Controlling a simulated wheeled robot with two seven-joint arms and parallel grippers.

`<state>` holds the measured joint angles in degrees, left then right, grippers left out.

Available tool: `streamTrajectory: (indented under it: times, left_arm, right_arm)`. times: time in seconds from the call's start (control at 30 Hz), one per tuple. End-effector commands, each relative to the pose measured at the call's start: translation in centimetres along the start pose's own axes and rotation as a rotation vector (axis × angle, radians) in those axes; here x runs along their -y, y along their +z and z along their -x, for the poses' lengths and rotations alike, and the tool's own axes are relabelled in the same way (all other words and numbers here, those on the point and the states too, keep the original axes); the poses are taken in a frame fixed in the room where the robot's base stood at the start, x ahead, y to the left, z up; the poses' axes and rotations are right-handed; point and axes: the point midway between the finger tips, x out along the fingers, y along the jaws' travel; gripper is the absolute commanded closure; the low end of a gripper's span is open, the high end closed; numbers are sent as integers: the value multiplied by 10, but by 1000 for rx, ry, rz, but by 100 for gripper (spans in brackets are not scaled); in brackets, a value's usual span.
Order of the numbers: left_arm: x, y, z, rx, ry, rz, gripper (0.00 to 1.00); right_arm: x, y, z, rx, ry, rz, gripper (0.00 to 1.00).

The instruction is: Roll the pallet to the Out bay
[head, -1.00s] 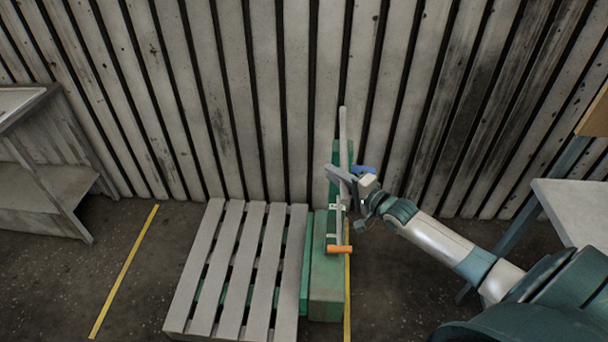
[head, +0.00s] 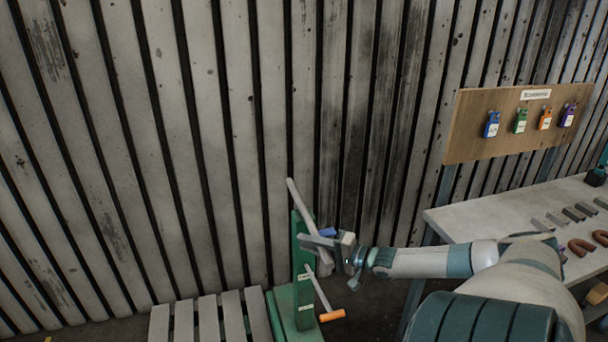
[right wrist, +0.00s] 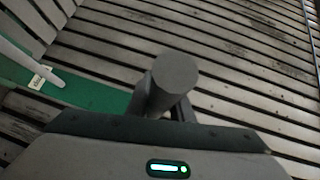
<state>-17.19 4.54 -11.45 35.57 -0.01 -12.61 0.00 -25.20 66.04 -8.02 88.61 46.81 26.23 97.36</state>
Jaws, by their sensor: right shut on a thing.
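The grey slatted pallet (head: 208,318) shows at the bottom of the head view, cut off by the lower edge. It lies beside a green truck with an upright green mast (head: 301,262), a grey handle bar (head: 298,198) and a lever with an orange tip (head: 332,316). My right gripper (head: 326,243) is shut on the handle bar near the mast. In the right wrist view the round end of the grey bar (right wrist: 174,72) shows at the gripper, with the green mast (right wrist: 95,96) to its left. My left gripper is out of view. The Out bay cannot be made out.
A ribbed wall (head: 225,130) stands close behind the truck. At right, a light workbench (head: 480,215) holds several small parts, under a wooden board (head: 465,130) with several coloured tags (head: 520,121). Little floor is visible.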

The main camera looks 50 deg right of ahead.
Motion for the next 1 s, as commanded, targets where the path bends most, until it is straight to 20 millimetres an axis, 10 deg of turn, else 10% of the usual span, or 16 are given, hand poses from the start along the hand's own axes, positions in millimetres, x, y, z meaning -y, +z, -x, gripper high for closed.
streamTrajectory:
  times: [0.17, 0.2, 0.27, 1.0]
  left_arm:
    - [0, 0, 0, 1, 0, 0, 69]
    - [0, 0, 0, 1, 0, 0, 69]
    - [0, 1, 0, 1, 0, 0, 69]
    - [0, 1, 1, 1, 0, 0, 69]
  right_arm:
    - [0, 2, 0, 3, -1, 1, 100]
    - [0, 2, 0, 3, -1, 1, 75]
    - [0, 1, 0, 3, -1, 1, 61]
    - [-1, 1, 18, 2, 2, 1, 61]
